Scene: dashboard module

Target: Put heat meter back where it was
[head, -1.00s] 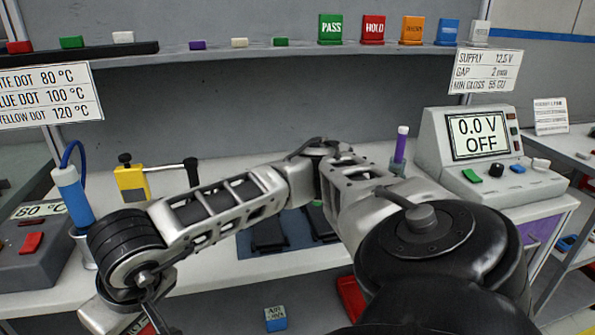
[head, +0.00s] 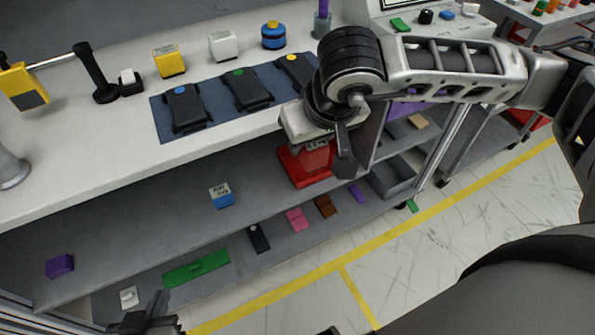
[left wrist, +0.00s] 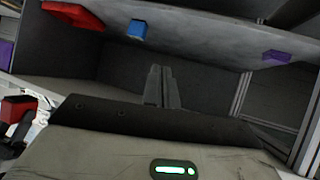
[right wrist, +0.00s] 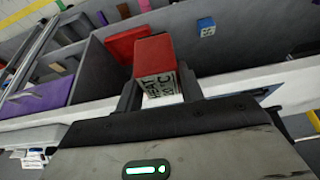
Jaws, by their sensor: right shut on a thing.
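The heat meter (right wrist: 155,55) is a red block with a white lettered label, held between the fingers of my right gripper (right wrist: 160,88) in the right wrist view. In the head view my right gripper (head: 332,142) is at the counter's front edge, and the heat meter (head: 318,144) is partly hidden by it. A red item (head: 300,171) sits on the shelf just below; it also shows behind the meter in the right wrist view (right wrist: 122,43). I cannot tell whether they touch. My left gripper (head: 145,320) is low at the left, its fingers together and empty in the left wrist view (left wrist: 162,88).
Dark modules with coloured dots lie on a blue mat (head: 160,120) on the counter. A blue AIR block (head: 221,195) stands on the shelf, left of the red item. Several small coloured pieces lie on the lower shelf. A grey divider (head: 372,145) is close right of my right gripper.

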